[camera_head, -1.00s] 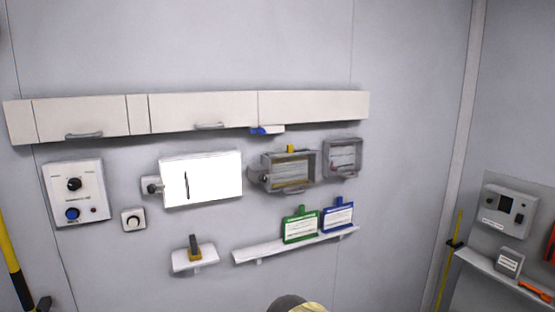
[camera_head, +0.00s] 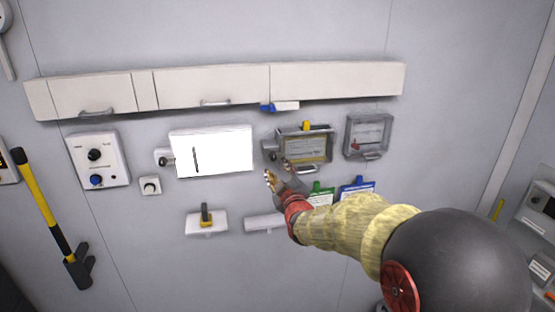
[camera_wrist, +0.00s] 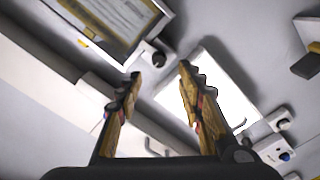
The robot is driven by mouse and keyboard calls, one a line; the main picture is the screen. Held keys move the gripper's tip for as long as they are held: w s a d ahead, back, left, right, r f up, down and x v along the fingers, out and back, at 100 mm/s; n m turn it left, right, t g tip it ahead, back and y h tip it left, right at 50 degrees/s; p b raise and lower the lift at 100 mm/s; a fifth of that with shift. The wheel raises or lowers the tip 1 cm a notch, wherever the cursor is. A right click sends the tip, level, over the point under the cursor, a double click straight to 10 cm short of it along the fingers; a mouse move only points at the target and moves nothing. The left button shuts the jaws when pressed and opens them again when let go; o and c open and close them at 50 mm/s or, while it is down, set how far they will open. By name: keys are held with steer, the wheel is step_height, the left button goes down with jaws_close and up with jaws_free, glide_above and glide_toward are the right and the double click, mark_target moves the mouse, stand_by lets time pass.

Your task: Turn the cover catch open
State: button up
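A grey box with a clear cover (camera_head: 305,148) hangs on the wall, with a yellow piece on its top. A small dark round knob (camera_head: 270,156), which looks like the cover catch, sits at its left side. In the wrist view the knob (camera_wrist: 158,58) shows beside the box's frame (camera_wrist: 150,22), just beyond the fingertips. My gripper (camera_head: 278,174) is in front of the wall, below the knob and the box's lower left corner. In the wrist view my gripper (camera_wrist: 160,80) is open, with nothing between its fingers; contact with the knob is not seen.
A white panel (camera_head: 212,152) is left of the box, and a second clear-covered box (camera_head: 368,136) is right of it. White cabinets (camera_head: 212,88) run above. A small shelf (camera_head: 207,229) is below. Green (camera_head: 320,197) and blue (camera_head: 357,187) tags are partly behind my arm.

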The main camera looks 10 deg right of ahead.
mark_target(274, 159)
steer(key=shift+w+d+p, duration=0.15)
steer(key=shift+w+p, duration=1.05)
steer(key=shift+w, duration=2.6)
steer(key=shift+c, duration=1)
steer(key=c, duration=0.8)
